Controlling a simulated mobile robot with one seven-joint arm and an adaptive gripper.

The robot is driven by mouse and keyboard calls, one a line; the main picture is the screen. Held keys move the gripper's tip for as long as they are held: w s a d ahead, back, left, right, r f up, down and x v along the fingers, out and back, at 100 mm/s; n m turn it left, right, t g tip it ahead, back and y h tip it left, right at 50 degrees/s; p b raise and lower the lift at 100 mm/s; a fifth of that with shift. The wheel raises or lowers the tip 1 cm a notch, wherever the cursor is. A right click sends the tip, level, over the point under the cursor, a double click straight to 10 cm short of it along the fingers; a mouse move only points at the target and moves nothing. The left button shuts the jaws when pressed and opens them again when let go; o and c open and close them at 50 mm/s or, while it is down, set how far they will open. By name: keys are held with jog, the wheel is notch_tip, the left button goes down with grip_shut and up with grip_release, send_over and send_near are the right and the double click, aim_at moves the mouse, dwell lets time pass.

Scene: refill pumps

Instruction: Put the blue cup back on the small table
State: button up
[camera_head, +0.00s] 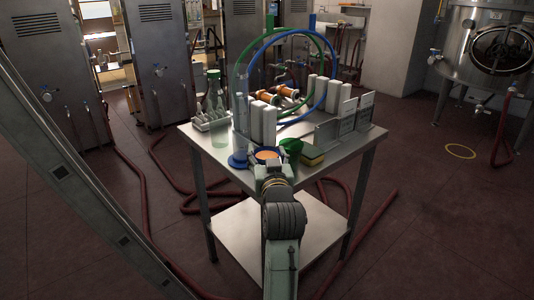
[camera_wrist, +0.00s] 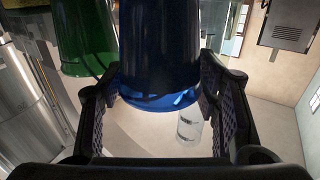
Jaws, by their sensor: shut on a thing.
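My gripper (camera_head: 271,170) reaches in from the front and is shut on the cup. In the wrist view the dark blue cup (camera_wrist: 160,55) sits between the two fingers of my gripper (camera_wrist: 160,105), with its brighter blue rim lowest in the picture. I cannot tell whether the cup's base touches the tabletop.
A blue round piece (camera_head: 238,160) lies close on the left. A bottle (camera_head: 215,92), white blocks and looped hoses fill the table behind.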

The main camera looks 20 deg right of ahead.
jog(key=shift+f, duration=0.15)
jog(key=o, duration=1.1)
jog(key=shift+r+p+v, duration=0.1)
jog(key=shift+p+v, duration=1.85)
jog(key=shift+v, duration=1.1)
jog(key=shift+r+p+v, duration=0.15)
jog(key=shift+p+v, duration=1.8)
jog(key=shift+v, duration=1.05)
